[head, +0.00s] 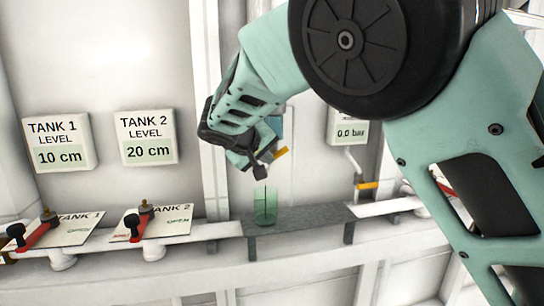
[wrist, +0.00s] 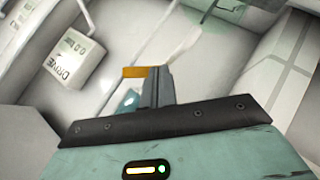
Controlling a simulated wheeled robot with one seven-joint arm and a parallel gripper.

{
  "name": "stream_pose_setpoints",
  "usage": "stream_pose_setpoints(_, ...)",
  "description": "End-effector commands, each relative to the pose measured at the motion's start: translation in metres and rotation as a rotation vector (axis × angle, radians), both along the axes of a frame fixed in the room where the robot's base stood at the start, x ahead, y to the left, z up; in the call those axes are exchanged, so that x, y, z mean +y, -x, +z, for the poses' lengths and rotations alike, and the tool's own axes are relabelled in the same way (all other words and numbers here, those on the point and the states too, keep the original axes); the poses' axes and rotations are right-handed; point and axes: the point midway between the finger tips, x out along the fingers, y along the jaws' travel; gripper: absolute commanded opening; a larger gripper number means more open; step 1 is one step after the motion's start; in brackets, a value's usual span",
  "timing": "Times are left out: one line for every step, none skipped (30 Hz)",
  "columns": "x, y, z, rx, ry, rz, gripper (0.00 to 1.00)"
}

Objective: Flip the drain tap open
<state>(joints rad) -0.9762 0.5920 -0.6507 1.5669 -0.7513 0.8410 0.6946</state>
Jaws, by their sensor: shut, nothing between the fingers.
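My gripper (head: 261,172) is pointed downward above a clear green glass (head: 265,206), its fingers shut together and empty. An orange-yellow lever (head: 281,152), which looks like the drain tap's handle, sits just right of the fingers in the head view. In the wrist view the lever (wrist: 134,72) lies just left of the shut fingertips (wrist: 158,78); I cannot tell whether they touch. The tap's body is mostly hidden behind my gripper. The glass shows partly at the top of the wrist view (wrist: 228,6).
A grey shelf (head: 300,228) bears the glass. A 0.0 bar panel (head: 347,130) and another orange handle (head: 367,185) are to the right. Tank 1 (head: 59,142) and Tank 2 (head: 146,138) level panels read 10 cm and 20 cm. Red-handled valves (head: 40,232) (head: 140,222) stand at left.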

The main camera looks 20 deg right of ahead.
Motion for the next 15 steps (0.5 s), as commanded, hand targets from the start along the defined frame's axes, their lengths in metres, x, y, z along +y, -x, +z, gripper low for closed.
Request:
stream_pose_setpoints(0.0006, -0.0001, -0.0048, 0.001, 0.025, 0.0, 0.0)
stream_pose_setpoints(0.0007, 0.0001, -0.0053, 0.002, 0.039, 0.001, 0.0)
stream_pose_setpoints(0.001, 0.0001, -0.0059, 0.003, 0.057, 0.001, 0.0)
stream_pose_setpoints(0.0011, -0.0001, -0.0062, 0.003, 0.07, 0.002, 0.0)
stream_pose_setpoints(0.0009, -0.0002, -0.0064, 0.003, 0.084, 0.002, 0.0)
stream_pose_setpoints(0.0008, -0.0001, -0.0069, 0.004, 0.101, 0.0, 0.0)
stream_pose_setpoints(0.0008, -0.0001, -0.0074, 0.005, 0.113, 0.0, 0.0)
stream_pose_setpoints(0.0008, -0.0002, -0.0078, 0.005, 0.124, 0.0, 0.0)
stream_pose_setpoints(0.0008, -0.0002, -0.0083, 0.005, 0.141, 0.0, 0.0)
stream_pose_setpoints(0.0007, -0.0001, -0.0086, 0.006, 0.153, 0.0, 0.0)
stream_pose_setpoints(0.0008, 0.0, -0.0089, 0.007, 0.163, 0.0, 0.0)
stream_pose_setpoints(0.001, 0.0, -0.0095, 0.007, 0.176, 0.0, 0.0)
stream_pose_setpoints(0.001, 0.0, -0.0098, 0.008, 0.187, 0.001, 0.0)
stream_pose_setpoints(0.001, 0.0001, -0.01, 0.009, 0.196, 0.001, 0.0)
stream_pose_setpoints(0.0007, 0.0, -0.0103, 0.009, 0.21, 0.001, 0.0)
